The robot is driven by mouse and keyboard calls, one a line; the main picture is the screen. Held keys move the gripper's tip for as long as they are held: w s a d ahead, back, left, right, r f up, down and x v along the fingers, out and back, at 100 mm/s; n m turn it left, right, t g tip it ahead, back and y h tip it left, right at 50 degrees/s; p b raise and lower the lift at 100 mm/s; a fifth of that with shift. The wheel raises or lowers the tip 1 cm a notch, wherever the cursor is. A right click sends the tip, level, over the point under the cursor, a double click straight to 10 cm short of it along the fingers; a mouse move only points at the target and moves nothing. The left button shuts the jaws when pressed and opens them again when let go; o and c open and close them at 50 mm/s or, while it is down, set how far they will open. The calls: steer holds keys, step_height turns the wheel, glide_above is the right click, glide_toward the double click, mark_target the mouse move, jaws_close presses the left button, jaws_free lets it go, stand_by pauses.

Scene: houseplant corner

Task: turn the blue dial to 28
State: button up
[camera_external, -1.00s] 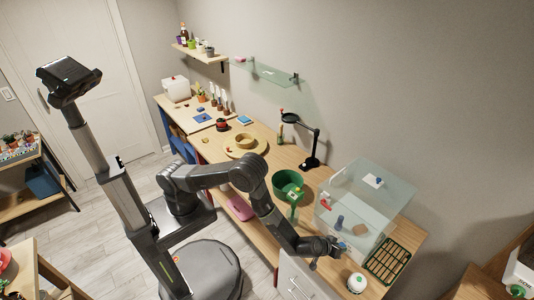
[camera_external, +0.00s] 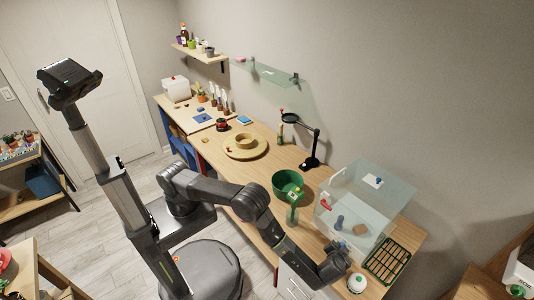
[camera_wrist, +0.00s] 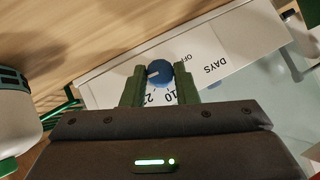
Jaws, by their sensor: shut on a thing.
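The blue dial (camera_wrist: 159,73) sits on a white panel (camera_wrist: 215,58) in the wrist view. The panel is printed with DAYS, OFF, 10 and a partly covered number starting with 2. A light pointer line shows on the dial, toward the picture's left. My gripper (camera_wrist: 161,82) has its green fingers on either side of the dial and is shut on it. In the external view my gripper (camera_external: 335,266) is at the front of the clear box (camera_external: 350,212), and the dial is hidden there. Some of the scale is covered by my gripper.
A white and green round container (camera_external: 356,283) stands close by my gripper; a white one also shows at the wrist view's left (camera_wrist: 15,115). A green rack (camera_external: 388,261) lies right of the clear box. A green pot (camera_external: 287,184) stands to the left.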

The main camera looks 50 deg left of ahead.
steer(key=shift+d+r+y, duration=0.1)
steer(key=shift+y, duration=0.2)
stand_by(0.4)
steer(key=o, duration=1)
steer(key=shift+w, duration=0.15)
steer(key=shift+s+d+r+b, duration=0.1)
steer(key=shift+s+d+b, duration=0.15)
steer(key=shift+s, duration=0.2)
steer(key=b+v, duration=0.3)
steer(key=v, duration=1)
steer(key=shift+w+a, duration=0.1)
steer(key=shift+w, duration=0.1)
steer(key=p+x, duration=0.3)
steer(key=x, duration=1)
steer(key=shift+w+a+f, duration=0.15)
steer(key=shift+w+f, duration=0.05)
steer(key=shift+f, duration=0.05)
